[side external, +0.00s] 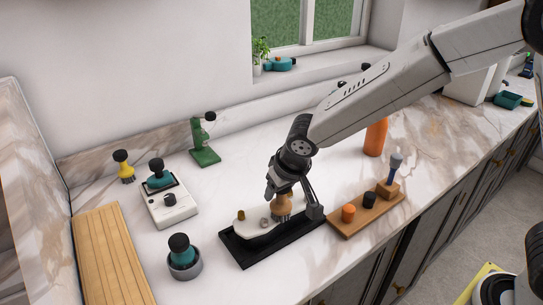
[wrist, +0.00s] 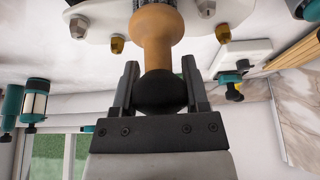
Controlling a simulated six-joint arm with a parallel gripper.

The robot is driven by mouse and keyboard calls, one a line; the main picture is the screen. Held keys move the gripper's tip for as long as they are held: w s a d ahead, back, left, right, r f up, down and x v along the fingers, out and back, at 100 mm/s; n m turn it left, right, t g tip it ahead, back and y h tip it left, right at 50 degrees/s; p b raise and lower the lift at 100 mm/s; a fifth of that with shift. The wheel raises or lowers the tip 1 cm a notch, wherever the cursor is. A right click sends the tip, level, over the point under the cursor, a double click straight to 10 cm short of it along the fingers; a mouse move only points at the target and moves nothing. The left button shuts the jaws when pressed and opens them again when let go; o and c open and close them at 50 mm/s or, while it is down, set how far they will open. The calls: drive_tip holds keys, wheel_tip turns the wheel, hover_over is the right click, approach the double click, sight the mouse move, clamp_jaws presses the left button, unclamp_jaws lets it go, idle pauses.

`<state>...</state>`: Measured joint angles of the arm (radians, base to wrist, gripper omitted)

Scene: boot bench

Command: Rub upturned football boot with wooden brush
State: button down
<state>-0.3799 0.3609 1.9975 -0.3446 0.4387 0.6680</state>
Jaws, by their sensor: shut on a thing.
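The upturned football boot (side external: 252,226) lies with its pale, studded sole facing up on a black stand (side external: 245,258) on the marble worktop. Part of the sole (wrist: 105,12) and several studs show at the top of the wrist view. My gripper (side external: 283,190) is over the right part of the boot. In the wrist view my gripper (wrist: 158,85) is shut on the wooden brush (wrist: 157,32), around the black end of its turned handle. The brush (side external: 282,206) points down at the sole, its dark bristles partly hidden. I cannot tell whether they touch.
Right of the stand, a wooden rack (side external: 349,228) holds orange and black pieces and a blue-handled tool. An orange bottle (side external: 376,138) stands behind. A white device (side external: 170,208), a grey bowl (side external: 185,270) and a slatted board (side external: 110,258) are left. A green stand (side external: 204,156) is at the back.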

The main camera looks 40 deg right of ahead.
drive_tip(key=shift+s, duration=0.45)
drive_tip(key=shift+r, duration=4.05)
